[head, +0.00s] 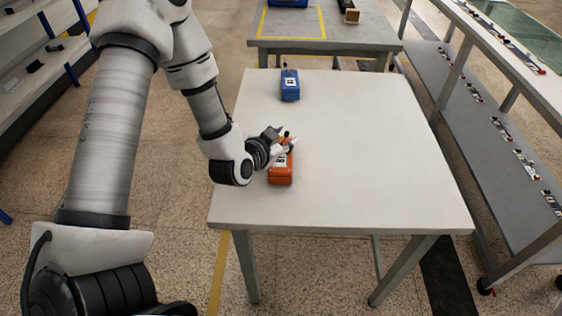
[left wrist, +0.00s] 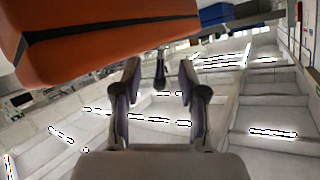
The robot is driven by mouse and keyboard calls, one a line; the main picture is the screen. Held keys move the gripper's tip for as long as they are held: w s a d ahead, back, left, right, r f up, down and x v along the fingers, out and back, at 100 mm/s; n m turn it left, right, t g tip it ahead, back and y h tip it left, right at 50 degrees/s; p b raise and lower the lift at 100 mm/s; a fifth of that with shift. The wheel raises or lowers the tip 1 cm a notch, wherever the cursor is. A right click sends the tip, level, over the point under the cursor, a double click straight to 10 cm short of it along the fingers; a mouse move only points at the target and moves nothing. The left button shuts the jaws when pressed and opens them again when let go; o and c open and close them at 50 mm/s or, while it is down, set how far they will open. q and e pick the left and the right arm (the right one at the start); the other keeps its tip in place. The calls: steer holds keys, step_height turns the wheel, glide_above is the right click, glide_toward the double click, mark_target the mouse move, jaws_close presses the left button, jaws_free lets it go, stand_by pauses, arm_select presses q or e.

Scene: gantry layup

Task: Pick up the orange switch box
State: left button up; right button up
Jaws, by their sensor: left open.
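The orange switch box (head: 280,174) stands on the white table, with a pale label and a dark part at its top. My left gripper (head: 287,137) is at the box's upper end in the head view and hides part of it. The left wrist view shows the orange box (left wrist: 110,35) large at upper left, with a dark band. There the left gripper's fingers (left wrist: 160,80) are apart, and a thin dark stalk shows between them. Whether the fingers touch the box I cannot tell. My right gripper is in neither view.
A blue box (head: 290,86) of similar shape stands farther back on the white table (head: 370,150). The table's right side is clear. A grey table (head: 335,30) stands behind, and a shelf rack (head: 480,110) with small parts stands at right.

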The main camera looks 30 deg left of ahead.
arm_select(q)
steer(key=shift+x, duration=0.75)
steer(key=shift+s, duration=0.1)
jaws_close()
